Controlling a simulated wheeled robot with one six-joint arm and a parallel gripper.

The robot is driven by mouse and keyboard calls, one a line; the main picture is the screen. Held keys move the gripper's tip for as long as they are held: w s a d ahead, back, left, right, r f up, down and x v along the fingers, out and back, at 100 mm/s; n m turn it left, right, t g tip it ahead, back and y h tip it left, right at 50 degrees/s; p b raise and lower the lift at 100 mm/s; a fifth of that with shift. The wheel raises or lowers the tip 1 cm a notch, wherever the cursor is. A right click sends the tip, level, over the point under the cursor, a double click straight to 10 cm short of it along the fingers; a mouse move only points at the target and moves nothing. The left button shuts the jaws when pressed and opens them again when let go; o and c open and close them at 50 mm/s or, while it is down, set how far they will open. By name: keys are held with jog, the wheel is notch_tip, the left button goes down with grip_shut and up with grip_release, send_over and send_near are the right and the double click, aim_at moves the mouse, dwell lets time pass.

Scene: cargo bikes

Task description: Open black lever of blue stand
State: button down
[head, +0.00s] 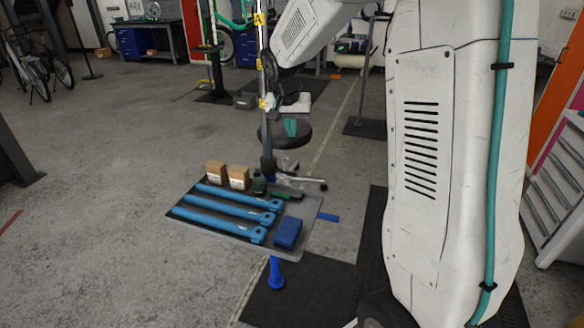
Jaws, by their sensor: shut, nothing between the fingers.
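A blue stand part (276,274) with a flared foot shows below the front edge of a grey tray. Another short blue bar (328,216) sticks out at the tray's right side. A dark lever-like bar (303,181) lies behind the tray; I cannot tell whether it is the black lever of the blue stand. My arm reaches in from the right.
Drawers (560,190) stand at right.

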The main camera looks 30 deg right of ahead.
jog(key=w+d+f+m, duration=0.2)
jog(key=w+d+f, duration=0.4)
jog(key=w+f, duration=0.3)
jog(key=x, duration=0.2)
jog(key=shift+w+d+f, duration=0.15)
jog(key=shift+d+f, duration=0.05)
jog(key=shift+f, duration=0.05)
jog(key=x, duration=1)
jog(key=shift+s+a+r, duration=0.1)
jog(key=shift+s+a, duration=1.05)
jog(key=shift+a, duration=0.3)
